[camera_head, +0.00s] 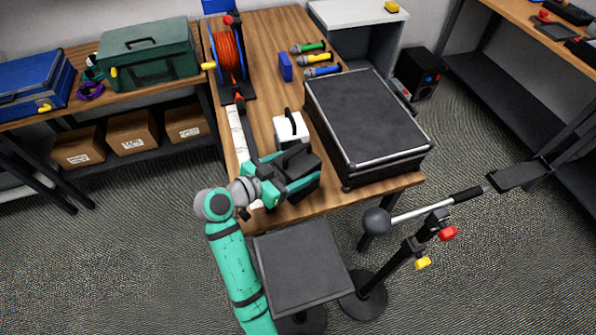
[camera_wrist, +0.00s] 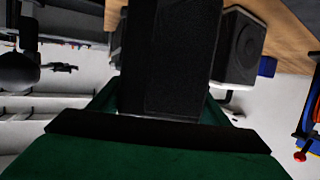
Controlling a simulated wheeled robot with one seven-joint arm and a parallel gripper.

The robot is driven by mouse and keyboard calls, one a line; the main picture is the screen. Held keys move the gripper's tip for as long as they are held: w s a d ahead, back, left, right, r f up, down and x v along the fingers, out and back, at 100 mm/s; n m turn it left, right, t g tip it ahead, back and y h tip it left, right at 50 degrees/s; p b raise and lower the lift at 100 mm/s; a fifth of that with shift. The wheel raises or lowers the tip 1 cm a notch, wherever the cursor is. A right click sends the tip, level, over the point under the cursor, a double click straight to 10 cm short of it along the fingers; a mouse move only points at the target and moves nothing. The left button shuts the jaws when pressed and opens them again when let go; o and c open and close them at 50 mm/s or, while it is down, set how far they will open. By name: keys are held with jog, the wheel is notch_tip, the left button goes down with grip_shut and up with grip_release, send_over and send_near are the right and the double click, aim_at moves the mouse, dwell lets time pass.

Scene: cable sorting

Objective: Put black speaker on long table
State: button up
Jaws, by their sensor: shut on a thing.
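My gripper (camera_head: 284,178) is at the front left of the middle wooden table, beside the large black case. It is shut on a dark box that looks like the black speaker (camera_head: 299,160). In the wrist view the held black speaker (camera_wrist: 170,60) fills the upper middle, between the green gripper parts. The gripper hides part of it, and I cannot tell whether it touches the table. The wooden table (camera_head: 262,45) runs away from me through the middle. A second dark speaker-like box (camera_wrist: 240,45) with a round cone shows behind the held one in the wrist view.
A large black case (camera_head: 368,115) covers the table's right front. A white item (camera_head: 290,128) stands just behind my gripper, with an orange cable reel (camera_head: 229,55) further back. A stool (camera_head: 301,267) and a microphone stand (camera_head: 410,245) are in front. A black box (camera_head: 418,75) stands on the floor.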

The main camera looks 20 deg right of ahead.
jog(key=shift+f, duration=1.65)
jog(key=o, duration=1.8)
jog(key=shift+f, duration=0.15)
jog(key=shift+o, duration=0.2)
jog(key=v, duration=1.2)
